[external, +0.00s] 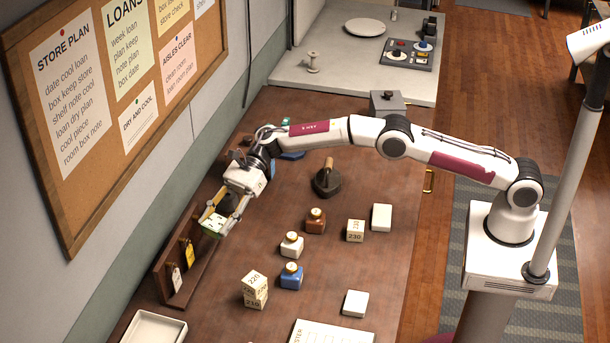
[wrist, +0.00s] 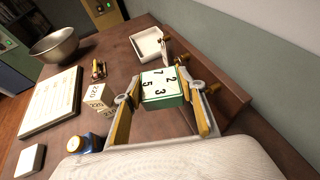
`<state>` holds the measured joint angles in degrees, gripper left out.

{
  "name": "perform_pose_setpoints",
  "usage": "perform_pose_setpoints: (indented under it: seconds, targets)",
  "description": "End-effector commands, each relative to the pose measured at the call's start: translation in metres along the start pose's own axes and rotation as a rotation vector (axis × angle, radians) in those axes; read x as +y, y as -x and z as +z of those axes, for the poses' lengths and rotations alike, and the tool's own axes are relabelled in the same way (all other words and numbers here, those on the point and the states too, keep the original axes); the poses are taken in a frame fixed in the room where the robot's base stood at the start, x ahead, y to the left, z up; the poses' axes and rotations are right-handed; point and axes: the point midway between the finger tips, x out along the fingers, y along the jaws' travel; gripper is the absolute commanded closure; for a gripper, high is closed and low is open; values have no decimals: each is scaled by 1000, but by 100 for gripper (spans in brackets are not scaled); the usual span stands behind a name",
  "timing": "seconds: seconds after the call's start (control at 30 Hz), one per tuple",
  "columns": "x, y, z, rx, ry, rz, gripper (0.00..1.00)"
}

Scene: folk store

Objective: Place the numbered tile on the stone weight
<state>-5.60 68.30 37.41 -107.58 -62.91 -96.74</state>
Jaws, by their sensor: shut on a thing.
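The numbered tile (wrist: 160,81) has a white face with black digits 7, 2, 5 and 3 and green sides. It sits between the fingers of my gripper (wrist: 158,87), which is shut on it. In the external view my gripper (external: 215,219) holds the tile (external: 211,226) in front of the board with hanging tags, at the table's left. A grey block with a dark knob (external: 388,104), which looks like the stone weight, stands at the table's far end, well to the right of my gripper. The wrist view does not show it.
A dark tool with an upright handle (external: 327,182) stands mid-table. Ink bottles (external: 291,245), number blocks (external: 255,289) and white boxes (external: 381,217) stand to the right and nearer. A tag board (external: 183,262) and a white tray (external: 153,328) lie along the left. Bare wood lies around the dark tool.

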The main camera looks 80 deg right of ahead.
Motion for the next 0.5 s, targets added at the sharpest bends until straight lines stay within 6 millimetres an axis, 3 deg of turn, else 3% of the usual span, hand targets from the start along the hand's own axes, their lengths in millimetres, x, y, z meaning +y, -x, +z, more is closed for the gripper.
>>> perform_pose_setpoints:
  seconds: [0.2,0.5]
  targets:
    - [-15,-25,40,-2,-50,-128,86]
    - [-38,-30,68,-1,-127,-313,86]
